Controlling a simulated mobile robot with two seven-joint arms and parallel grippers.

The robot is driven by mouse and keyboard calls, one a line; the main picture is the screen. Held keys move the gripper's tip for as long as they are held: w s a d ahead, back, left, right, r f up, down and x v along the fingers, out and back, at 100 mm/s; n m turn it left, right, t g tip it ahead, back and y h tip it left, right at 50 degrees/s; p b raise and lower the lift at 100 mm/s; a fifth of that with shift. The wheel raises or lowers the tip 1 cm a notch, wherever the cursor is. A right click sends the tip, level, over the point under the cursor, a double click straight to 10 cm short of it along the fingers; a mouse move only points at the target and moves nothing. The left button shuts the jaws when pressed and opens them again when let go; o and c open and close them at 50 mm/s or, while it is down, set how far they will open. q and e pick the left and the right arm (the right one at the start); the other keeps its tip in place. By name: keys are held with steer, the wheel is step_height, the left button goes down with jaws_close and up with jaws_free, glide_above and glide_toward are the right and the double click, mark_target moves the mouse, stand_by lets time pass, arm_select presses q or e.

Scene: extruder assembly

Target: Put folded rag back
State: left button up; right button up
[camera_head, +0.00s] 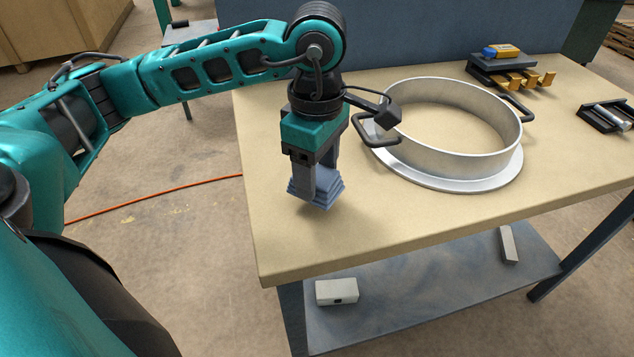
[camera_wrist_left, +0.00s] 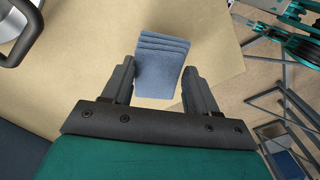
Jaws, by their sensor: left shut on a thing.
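The folded rag (camera_head: 317,190) is a small blue-grey stack of cloth layers. My left gripper (camera_head: 315,184) points down over the left part of the table and is shut on the rag. In the left wrist view the rag (camera_wrist_left: 160,66) sits between the two fingertips of the left gripper (camera_wrist_left: 160,82), and its layered edge shows. Whether the rag touches the table top is hard to tell. My right gripper is not in view.
A large metal ring with handles (camera_head: 440,177) stands on the table (camera_head: 350,240), just right of my left gripper. A black holder with yellow pieces (camera_head: 490,68) is at the back. A dark tray (camera_head: 600,118) lies far right. The front left table top is clear.

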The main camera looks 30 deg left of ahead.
mark_target(317, 176)
arm_select(q)
steer(key=shift+f, duration=1.5)
steer(key=shift+f+b, duration=0.15)
steer(key=shift+b, duration=0.15)
steer(key=o, duration=1)
